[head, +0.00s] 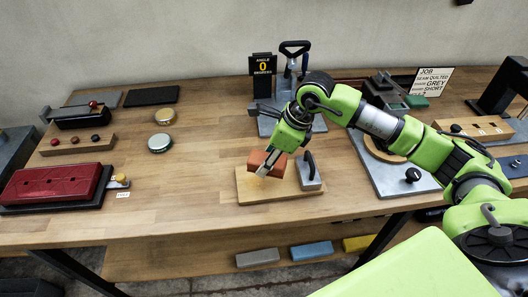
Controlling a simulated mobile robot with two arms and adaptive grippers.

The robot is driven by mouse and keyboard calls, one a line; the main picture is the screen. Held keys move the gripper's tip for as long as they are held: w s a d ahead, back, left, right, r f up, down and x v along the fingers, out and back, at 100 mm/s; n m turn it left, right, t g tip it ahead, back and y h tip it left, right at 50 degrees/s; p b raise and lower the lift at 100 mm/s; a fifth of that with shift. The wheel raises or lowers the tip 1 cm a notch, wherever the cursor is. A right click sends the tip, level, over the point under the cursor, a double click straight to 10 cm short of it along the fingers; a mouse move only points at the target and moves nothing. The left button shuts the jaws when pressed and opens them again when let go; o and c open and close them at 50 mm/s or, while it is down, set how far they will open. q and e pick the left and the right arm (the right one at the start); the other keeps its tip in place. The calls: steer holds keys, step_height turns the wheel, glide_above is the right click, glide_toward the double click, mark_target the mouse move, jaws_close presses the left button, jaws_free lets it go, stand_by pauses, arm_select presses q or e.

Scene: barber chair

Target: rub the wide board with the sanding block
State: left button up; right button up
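The wide board (285,191) is a flat pale wooden board lying near the table's front edge, in the middle of the head view. An orange-brown block (256,160), which looks like the sanding block, is at the board's left half. My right gripper (268,166) comes down from above and appears shut on this block, with a pale finger across its front face. I cannot tell whether the block's underside touches the board. A grey block with a dark upright handle (308,172) stands at the board's right end. My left gripper is not in view.
A grey plate with a dial (392,179) lies to the right, under my arm. A red case (52,184) and round tins (160,143) are left. The tabletop (185,195) left of the board is clear.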

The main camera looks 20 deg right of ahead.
steer(key=shift+d+r+p, duration=0.15)
steer(key=shift+r+p, duration=0.15)
steer(key=shift+r, duration=0.95)
steer(key=shift+a, duration=0.2)
